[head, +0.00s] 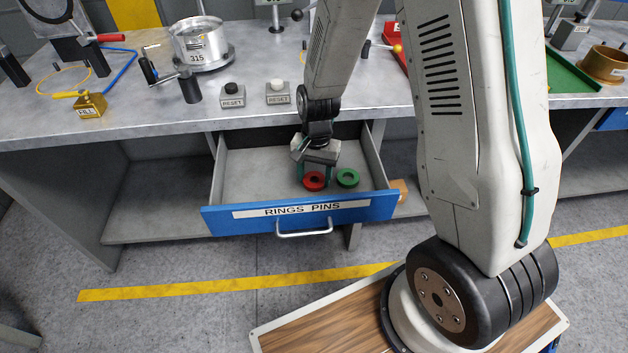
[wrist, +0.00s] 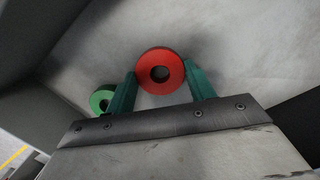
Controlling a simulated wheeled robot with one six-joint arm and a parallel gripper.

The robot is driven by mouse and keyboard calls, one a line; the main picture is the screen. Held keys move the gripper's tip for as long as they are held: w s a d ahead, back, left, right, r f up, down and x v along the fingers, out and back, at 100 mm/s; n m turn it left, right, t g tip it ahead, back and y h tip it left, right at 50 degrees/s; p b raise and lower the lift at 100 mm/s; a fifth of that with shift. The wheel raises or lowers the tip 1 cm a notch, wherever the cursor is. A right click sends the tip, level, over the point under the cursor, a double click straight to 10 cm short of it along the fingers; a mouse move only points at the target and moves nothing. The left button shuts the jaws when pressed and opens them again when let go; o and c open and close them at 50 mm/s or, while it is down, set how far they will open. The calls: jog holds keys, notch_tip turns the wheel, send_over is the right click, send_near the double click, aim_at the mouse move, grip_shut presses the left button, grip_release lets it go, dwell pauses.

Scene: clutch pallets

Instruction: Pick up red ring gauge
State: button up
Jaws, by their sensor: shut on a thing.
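The red ring gauge (head: 314,181) is in the open drawer, near its front panel. In the wrist view the red ring (wrist: 160,54) sits between the two teal fingers of my gripper (wrist: 162,85), which are shut on its sides. In the head view my gripper (head: 316,168) reaches down into the drawer at the ring. I cannot tell whether the ring touches the drawer floor. A green ring (head: 348,178) lies just right of the red one in the head view; it also shows beside the left finger in the wrist view (wrist: 102,98).
The open drawer (head: 245,215) has a blue front labelled RINGS PINS, and low side walls stand around my gripper. The drawer's left part is clear.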

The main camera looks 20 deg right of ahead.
notch_tip(320, 180, up, 10)
dwell(0.6)
